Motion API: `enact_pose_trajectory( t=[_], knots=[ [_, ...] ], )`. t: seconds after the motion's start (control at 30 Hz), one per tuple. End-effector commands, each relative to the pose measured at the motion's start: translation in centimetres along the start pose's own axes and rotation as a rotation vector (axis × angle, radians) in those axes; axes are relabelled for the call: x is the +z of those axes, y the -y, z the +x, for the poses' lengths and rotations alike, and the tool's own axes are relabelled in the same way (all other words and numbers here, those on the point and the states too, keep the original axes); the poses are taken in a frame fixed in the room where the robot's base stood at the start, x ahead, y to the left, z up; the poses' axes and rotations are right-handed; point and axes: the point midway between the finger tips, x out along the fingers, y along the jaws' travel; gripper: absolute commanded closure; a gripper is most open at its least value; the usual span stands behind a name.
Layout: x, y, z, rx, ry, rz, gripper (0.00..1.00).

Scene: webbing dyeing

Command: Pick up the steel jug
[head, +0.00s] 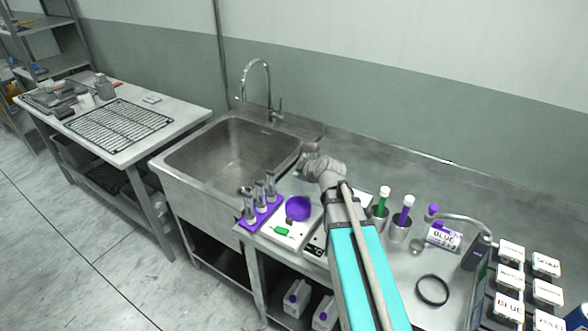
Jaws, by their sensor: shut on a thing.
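The steel jug (308,149) is a small grey metal shape at the right rim of the sink, mostly hidden behind my wrist and gripper. My gripper (306,165) is at the jug and shut on it. The fingers are small and partly covered by my wrist, so the exact contact is hard to see. I cannot tell whether the jug touches the counter.
The sink (179,159) with its tall tap (268,84) lies left of my gripper. A purple rack (259,217) of tubes and a purple bowl (298,208) stand in front. Steel cups (398,231), a black ring (432,290) and labelled boxes (509,280) are to the right.

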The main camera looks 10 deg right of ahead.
Motion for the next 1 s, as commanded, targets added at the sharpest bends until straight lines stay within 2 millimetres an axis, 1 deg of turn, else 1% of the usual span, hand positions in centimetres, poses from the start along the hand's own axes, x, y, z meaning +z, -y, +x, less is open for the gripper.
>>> enact_pose_trajectory(
  t=[0.03, 0.1, 0.4, 0.7, 1.0],
  knots=[
    [0.0, 0.1, -0.8, 0.001, 0.0, 0.0, 1.0],
    [0.1, 0.2, -1.4, 0.001, 0.0, 0.0, 1.0],
    [0.4, 0.7, -3.4, 0.0, 0.001, 0.0, 1.0],
    [0.5, 0.9, -4.6, 0.0, 0.0, 0.0, 1.0],
    [0.6, 1.0, -5.1, 0.0, 0.0, 0.0, 1.0]
  ],
)
